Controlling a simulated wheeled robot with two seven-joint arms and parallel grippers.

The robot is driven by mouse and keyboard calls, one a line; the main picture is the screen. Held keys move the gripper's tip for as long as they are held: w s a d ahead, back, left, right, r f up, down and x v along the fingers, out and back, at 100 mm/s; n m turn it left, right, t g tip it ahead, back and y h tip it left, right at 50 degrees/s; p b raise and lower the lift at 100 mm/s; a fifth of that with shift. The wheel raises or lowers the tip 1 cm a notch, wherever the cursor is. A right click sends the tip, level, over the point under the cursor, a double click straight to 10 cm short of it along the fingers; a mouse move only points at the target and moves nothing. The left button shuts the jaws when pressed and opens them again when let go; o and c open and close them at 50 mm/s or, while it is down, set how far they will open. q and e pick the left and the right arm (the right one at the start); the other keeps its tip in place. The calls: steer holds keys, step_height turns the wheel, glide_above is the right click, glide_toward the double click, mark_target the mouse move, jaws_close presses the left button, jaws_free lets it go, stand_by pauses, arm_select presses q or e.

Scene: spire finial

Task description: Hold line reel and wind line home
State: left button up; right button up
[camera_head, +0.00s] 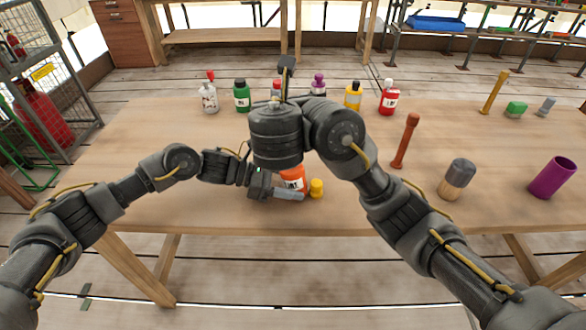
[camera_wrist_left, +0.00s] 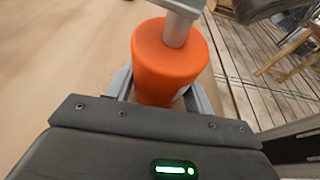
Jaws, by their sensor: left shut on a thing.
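My left gripper (camera_head: 284,193) is shut on an orange container (camera_head: 293,177) with white lettering, near the table's front edge. In the left wrist view the orange container (camera_wrist_left: 168,62) stands between my left fingers, wide end up. A light grey post (camera_wrist_left: 180,28) meets its top; I cannot tell what it belongs to. A small yellow piece (camera_head: 316,188) shows just right of the container. My right arm bends over the middle of the table and hides part of the container; its gripper cannot be made out. No line shows, and I cannot make out a separate reel.
Several bottles stand in a row at the back, among them a green one (camera_head: 242,98) and a red one (camera_head: 388,98). To the right are a brown peg (camera_head: 405,140), a dark-topped cylinder (camera_head: 456,180) and a purple cup (camera_head: 552,178). The wooden table (camera_head: 130,180) is bare at left.

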arm_select(q)
steer(key=o, duration=0.8)
steer(key=shift+o, duration=0.2)
